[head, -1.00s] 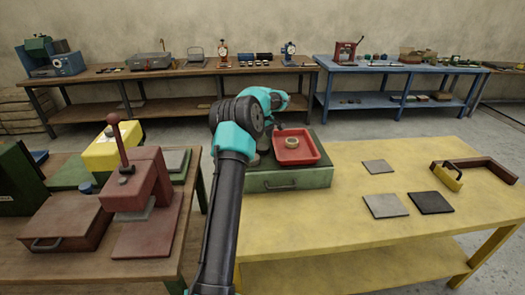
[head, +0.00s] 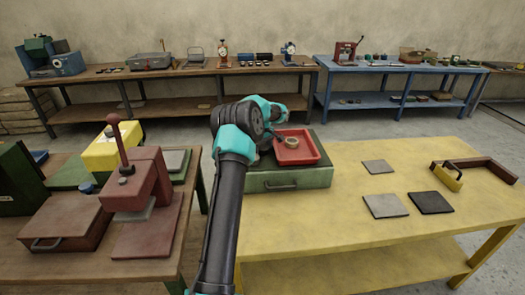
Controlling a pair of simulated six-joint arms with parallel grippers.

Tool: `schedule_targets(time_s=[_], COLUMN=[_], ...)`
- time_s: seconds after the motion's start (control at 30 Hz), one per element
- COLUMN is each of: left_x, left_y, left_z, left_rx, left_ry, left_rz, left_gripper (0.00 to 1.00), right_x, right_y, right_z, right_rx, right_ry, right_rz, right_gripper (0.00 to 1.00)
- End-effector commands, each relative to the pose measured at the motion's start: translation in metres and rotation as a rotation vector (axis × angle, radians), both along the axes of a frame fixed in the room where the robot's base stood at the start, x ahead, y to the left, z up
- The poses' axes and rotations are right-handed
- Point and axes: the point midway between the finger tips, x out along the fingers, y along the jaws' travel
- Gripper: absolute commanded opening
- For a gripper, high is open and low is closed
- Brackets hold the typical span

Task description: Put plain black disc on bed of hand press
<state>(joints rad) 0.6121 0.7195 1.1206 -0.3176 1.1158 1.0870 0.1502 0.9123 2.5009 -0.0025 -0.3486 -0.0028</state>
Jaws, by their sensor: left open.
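The hand press (head: 143,183) is dark red with an upright ball-topped lever and stands on the brown table at the left. A small grey plate (head: 139,213) shows under its head, above a flat dark red base (head: 147,238). My left gripper (head: 276,142) is open at the left edge of the red tray (head: 305,156), partly hidden by my own arm. I cannot make out a plain black disc; my arm hides part of the tray area. My right gripper is not in view.
The tray sits on a green drawer box (head: 290,180) on the yellow table (head: 330,225). Grey plates (head: 385,205), a black plate (head: 431,203) and a brown angle piece (head: 485,166) lie to the right. A red-brown case (head: 65,222) is left of the press.

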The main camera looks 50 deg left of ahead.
Motion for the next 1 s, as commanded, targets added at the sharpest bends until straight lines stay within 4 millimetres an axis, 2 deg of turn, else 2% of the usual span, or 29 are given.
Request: schedule_targets(time_s=[0.3,0.7,1.0], left_x=[0.0001,0.0001,0.0002], left_y=[0.0001,0.0002,0.0003], left_z=[0.0005,0.0007,0.0029], left_rx=[0.0,0.001,0.001], left_ry=[0.0,-0.001,-0.001], left_rz=[0.0,0.0,0.0], left_gripper=[0.74,0.36,0.34], right_x=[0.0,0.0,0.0], right_y=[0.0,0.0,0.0], right_z=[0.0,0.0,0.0], right_rx=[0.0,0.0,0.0], right_ry=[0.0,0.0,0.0], right_rz=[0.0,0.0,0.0], right_gripper=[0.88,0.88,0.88])
